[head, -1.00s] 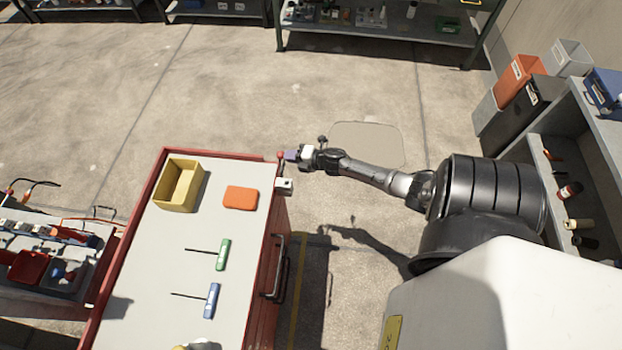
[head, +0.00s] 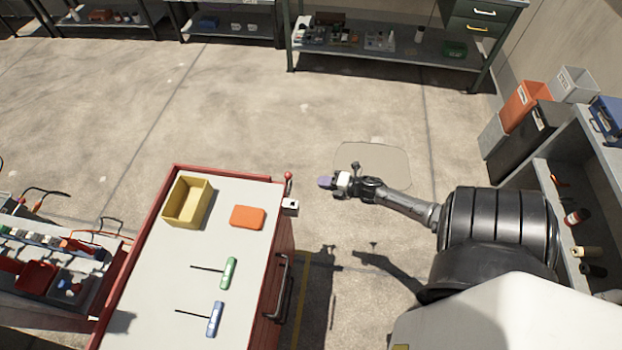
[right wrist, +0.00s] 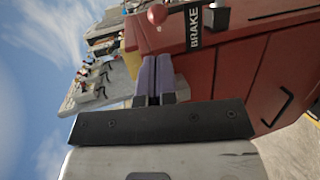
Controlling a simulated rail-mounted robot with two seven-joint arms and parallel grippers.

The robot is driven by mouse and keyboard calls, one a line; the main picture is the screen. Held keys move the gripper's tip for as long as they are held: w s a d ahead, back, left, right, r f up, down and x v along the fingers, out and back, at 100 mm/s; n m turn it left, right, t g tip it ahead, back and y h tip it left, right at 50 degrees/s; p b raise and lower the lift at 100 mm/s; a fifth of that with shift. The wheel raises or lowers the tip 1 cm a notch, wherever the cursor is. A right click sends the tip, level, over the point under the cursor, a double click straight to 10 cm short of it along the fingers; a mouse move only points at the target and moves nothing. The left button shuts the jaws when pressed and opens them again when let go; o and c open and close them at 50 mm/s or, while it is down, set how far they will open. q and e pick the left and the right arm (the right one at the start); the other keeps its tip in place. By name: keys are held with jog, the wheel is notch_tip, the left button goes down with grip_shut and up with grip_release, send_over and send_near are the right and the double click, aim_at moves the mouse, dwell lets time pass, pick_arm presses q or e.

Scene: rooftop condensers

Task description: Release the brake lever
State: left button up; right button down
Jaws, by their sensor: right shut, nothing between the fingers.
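In the right wrist view the knob (right wrist: 157,14) shows at the top, beside a black label reading BRAKE (right wrist: 193,25). My right gripper (head: 325,182) is shut and empty, to the right of the lever and apart from it. Its purple fingers (right wrist: 153,78) are together in the right wrist view, pointing toward the cart. My left gripper is not in view.
On the cart top lie a yellow bin (head: 187,203), an orange case (head: 247,217), and green (head: 229,273) and blue (head: 214,319) handled tools. A cluttered bench (head: 60,280) stands left, shelving (head: 585,165) right. Floor beyond the cart is clear.

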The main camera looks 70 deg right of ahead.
jog(key=shift+v, duration=2.05)
jog(key=shift+f, duration=0.1)
